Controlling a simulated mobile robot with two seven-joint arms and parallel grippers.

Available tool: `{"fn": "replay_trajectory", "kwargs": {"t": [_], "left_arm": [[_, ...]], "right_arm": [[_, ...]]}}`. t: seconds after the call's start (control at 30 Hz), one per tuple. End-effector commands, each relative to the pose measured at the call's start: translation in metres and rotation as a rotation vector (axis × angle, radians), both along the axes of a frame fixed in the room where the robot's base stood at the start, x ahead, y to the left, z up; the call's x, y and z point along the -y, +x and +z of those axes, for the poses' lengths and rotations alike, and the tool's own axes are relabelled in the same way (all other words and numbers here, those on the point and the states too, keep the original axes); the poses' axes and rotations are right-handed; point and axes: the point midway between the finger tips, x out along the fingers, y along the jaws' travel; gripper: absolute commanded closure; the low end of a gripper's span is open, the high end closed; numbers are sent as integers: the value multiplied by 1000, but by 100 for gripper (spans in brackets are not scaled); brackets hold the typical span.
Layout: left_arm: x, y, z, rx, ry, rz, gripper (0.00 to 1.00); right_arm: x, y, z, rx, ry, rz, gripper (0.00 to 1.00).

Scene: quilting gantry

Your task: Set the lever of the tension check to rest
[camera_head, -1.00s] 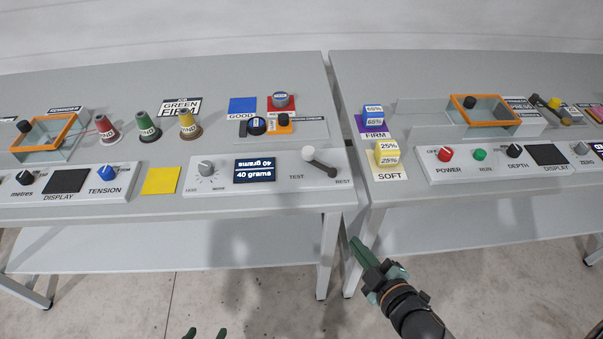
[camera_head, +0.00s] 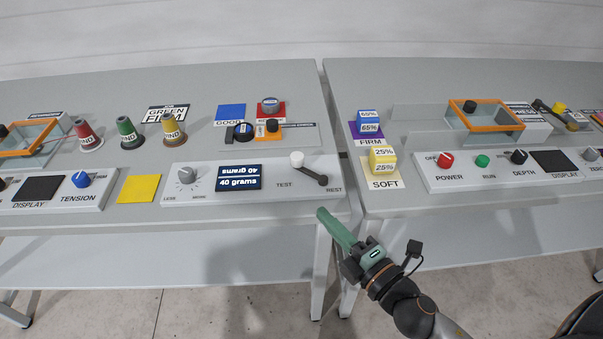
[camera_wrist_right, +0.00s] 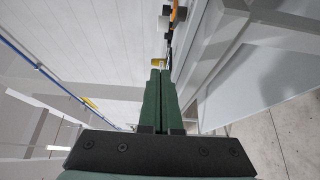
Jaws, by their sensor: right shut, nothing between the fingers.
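The tension check is a grey panel (camera_head: 260,189) on the left table, with a grey dial, a screen reading 40 grams and a lever. The lever (camera_head: 311,173) has a dark arm and a white knob. Its knob end points up-left, over the TEST label; the REST label (camera_head: 334,191) is at the panel's right end. My right gripper (camera_head: 322,212) is shut and empty, just in front of the table's front edge, below the lever and apart from it. Its green fingers also show together in the right wrist view (camera_wrist_right: 160,72). My left gripper is not in view.
A gap between the two tables lies right of the panel. A yellow square (camera_head: 139,188) lies left of it. Behind it are thread cones, a blue square (camera_head: 231,112) and a small orange-black device (camera_head: 268,129). Yellow and blue foam blocks (camera_head: 383,160) stand on the right table.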

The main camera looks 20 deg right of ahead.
Motion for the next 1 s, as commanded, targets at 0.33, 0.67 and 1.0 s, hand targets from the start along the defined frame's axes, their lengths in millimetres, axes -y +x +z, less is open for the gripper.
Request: {"fn": "replay_trajectory", "kwargs": {"t": [0.33,0.67,1.0], "left_arm": [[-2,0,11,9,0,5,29],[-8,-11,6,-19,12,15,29],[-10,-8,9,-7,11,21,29]], "right_arm": [[-11,41,3,3,0,2,100],[-24,91,2,1,1,0,100],[-6,126,0,-1,0,-1,100]]}}
